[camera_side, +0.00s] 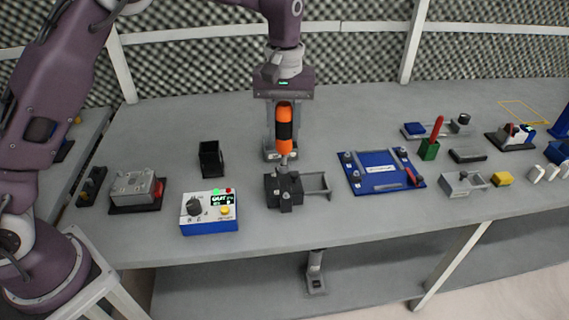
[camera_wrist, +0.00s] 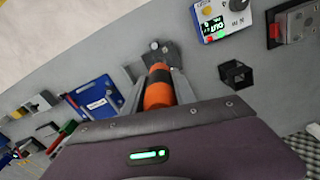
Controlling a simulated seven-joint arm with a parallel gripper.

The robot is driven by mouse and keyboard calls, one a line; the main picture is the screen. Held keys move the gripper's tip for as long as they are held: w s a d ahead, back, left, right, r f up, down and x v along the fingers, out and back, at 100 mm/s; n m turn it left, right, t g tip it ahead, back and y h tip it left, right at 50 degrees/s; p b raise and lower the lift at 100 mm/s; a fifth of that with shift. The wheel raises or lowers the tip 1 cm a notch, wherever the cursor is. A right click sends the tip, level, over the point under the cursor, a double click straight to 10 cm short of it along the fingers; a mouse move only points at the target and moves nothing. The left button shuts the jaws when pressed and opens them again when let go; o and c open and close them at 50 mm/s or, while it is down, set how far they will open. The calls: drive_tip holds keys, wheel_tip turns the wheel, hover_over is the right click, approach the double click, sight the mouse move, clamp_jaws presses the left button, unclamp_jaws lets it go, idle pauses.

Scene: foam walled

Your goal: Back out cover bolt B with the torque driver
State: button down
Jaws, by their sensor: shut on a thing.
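The torque driver (camera_side: 285,123), orange with a black band, stands upright in my gripper (camera_side: 281,143). My gripper is shut on its handle; the fingers also show on either side of the handle in the wrist view (camera_wrist: 157,88). The driver's grey lower end meets the top of a dark block fixture (camera_side: 284,191); I cannot tell whether it is seated in it or just touching. A blue plate (camera_side: 384,184) with a pale label and several dark bolt-like knobs near its corners lies to the right. I cannot tell which bolt is B.
A blue-and-white control box (camera_side: 209,212) with a lit display and a black knob stands left of the fixture. A black open bin (camera_side: 211,159) is behind it. A grey block on a dark base (camera_side: 136,190) stands far left. Green holder (camera_side: 429,150) and small parts lie right.

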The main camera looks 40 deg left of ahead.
drive_tip(key=w+a+r+n, duration=0.1)
drive_tip(key=w+a+n, duration=0.3)
drive_tip(key=w+a, duration=0.1)
drive_tip(key=shift+d, duration=0.1)
drive_tip(key=shift+f, duration=3.4)
drive_tip(key=shift+r, duration=0.4)
drive_tip(key=shift+r, duration=2.5)
